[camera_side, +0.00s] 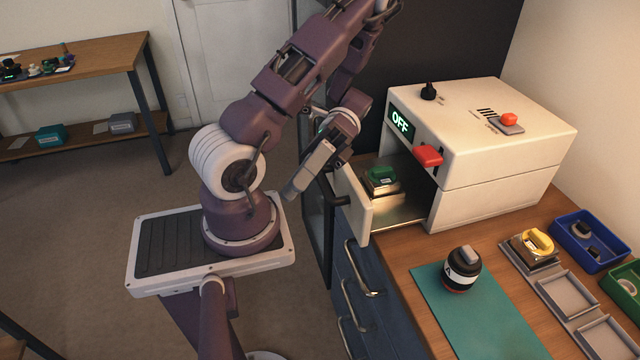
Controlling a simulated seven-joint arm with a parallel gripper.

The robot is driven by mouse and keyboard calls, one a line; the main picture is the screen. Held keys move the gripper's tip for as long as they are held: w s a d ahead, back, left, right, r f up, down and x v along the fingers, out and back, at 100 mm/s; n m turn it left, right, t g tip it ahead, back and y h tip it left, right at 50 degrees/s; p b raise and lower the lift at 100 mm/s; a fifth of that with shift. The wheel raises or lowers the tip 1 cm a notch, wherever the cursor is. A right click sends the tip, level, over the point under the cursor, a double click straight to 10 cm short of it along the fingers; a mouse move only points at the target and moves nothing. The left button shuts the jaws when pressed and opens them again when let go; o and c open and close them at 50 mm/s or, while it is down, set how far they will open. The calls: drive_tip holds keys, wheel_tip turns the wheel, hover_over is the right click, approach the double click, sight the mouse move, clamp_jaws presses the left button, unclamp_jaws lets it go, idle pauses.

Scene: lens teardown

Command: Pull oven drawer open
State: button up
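The oven (500,150) is a cream-white box on the wooden counter, with a green "OFF" display on its front. Its drawer (353,207) stands pulled out, so the metal drawer floor shows between the front panel and the oven body. A small dark handle (341,200) sits on the outer face of the drawer front. A green-topped piece on a metal block (381,178) rests in the drawer. My gripper (295,190) points down, just left of the handle and seemingly apart from it. Only one grey finger shows clearly, so I cannot tell its opening.
A red lever (428,156) juts from the oven front, and a black knob (428,91) and a red button (508,119) are on top. A black-and-white lens (462,268) stands on the teal mat (490,325). Grey trays (567,293) and a blue bin (590,238) are at right.

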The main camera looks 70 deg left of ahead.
drive_tip(key=s+m+g+y, duration=0.1)
drive_tip(key=m+g+y, duration=0.1)
drive_tip(key=g+y, duration=0.15)
drive_tip(key=m+t+y, duration=2.2)
drive_tip(key=m+y, duration=0.6)
drive_tip(key=m, duration=0.2)
approach(324, 185)
drive_tip(key=x, duration=0.9)
drive_tip(key=shift+w+a+f, duration=0.1)
drive_tip(key=shift+a+f, duration=0.25)
drive_tip(key=shift+a, duration=0.1)
